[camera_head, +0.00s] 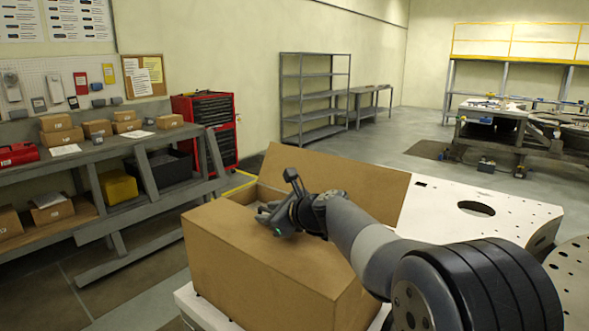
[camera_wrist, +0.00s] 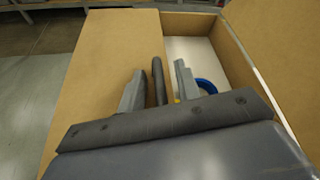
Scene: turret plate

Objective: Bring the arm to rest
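My gripper (camera_head: 268,217) is over the open cardboard box (camera_head: 232,262), close above its top, with the arm reaching in from the right. In the wrist view its two grey fingers (camera_wrist: 156,92) stand apart, with a dark rod-like part between them. I cannot tell whether the gripper touches the cardboard. Below, the wrist view shows a brown cardboard panel and a pale opening into the box. A blue curved thing (camera_wrist: 207,86) shows in that opening, partly hidden by the right finger.
A raised cardboard flap (camera_head: 345,180) stands behind my gripper. A white plate with holes (camera_head: 425,215) lies right of the box. A shelf bench (camera_head: 100,150) with small boxes is at left, a red tool cabinet (camera_head: 228,145) behind it. Open floor lies beyond.

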